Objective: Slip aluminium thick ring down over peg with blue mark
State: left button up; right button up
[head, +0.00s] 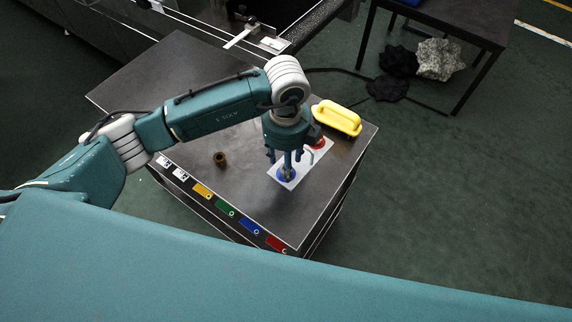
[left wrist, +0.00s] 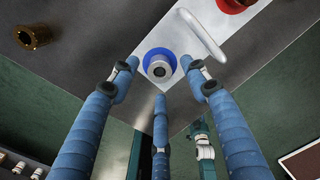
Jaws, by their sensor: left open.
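The white plate (head: 280,181) on the cabinet top carries a blue round mark (left wrist: 147,56) and a red round mark (left wrist: 236,3). A short grey round piece (left wrist: 159,70) with a dark centre stands on the blue mark. It looks like the aluminium thick ring around the peg, seen from almost straight above; I cannot clearly tell ring from peg or how low it sits. My left gripper (head: 287,163) points down over the blue mark. Its blue fingers are spread around the grey piece, apart from it, and it is open. My right gripper is not in view.
A slim silver bar (left wrist: 203,35) rises between the marks. A brass bushing (head: 220,159) stands left on the dark cabinet top (head: 150,85). A yellow-handled block (head: 338,118) lies behind the plate. Coloured labels line the front edge. A black table (head: 465,20) stands at back right.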

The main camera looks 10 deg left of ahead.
pick_arm(q)
notch_tip(320, 180, up, 9)
dwell(0.3)
jog(key=shift+s, duration=0.1)
dwell(0.4)
